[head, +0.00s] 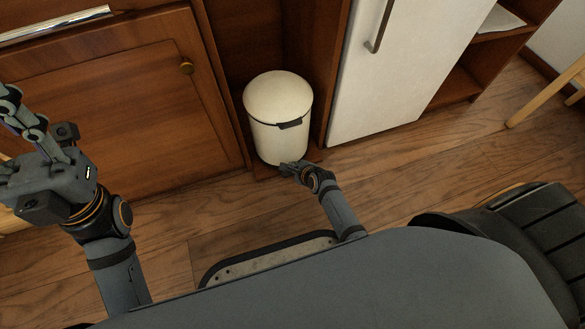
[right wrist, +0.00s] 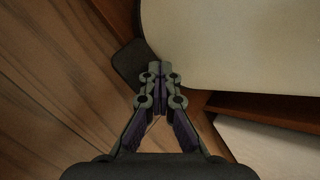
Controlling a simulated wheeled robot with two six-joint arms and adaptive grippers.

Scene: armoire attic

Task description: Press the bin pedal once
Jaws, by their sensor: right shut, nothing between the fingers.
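The white bin (head: 278,110) stands upright on the floor in a recess between wooden cabinets, its domed lid down. It also shows as a pale curved wall in the right wrist view (right wrist: 230,45). A dark flat piece at its base, which looks like the pedal (right wrist: 128,63), lies beside my right fingertips. My right gripper (head: 285,168) is shut and empty, low at the bin's front foot; in its wrist view the fingertips (right wrist: 160,68) overlap the pedal's edge. I cannot tell whether they touch it. My left gripper (head: 20,118) is raised at the left, partly cut off by the frame.
A wooden cabinet (head: 110,110) with a round knob is left of the bin. A white door with a handle (head: 390,75) is to its right, then open shelves. A light wooden leg (head: 545,95) stands far right. Plank floor (head: 420,165) in front is clear.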

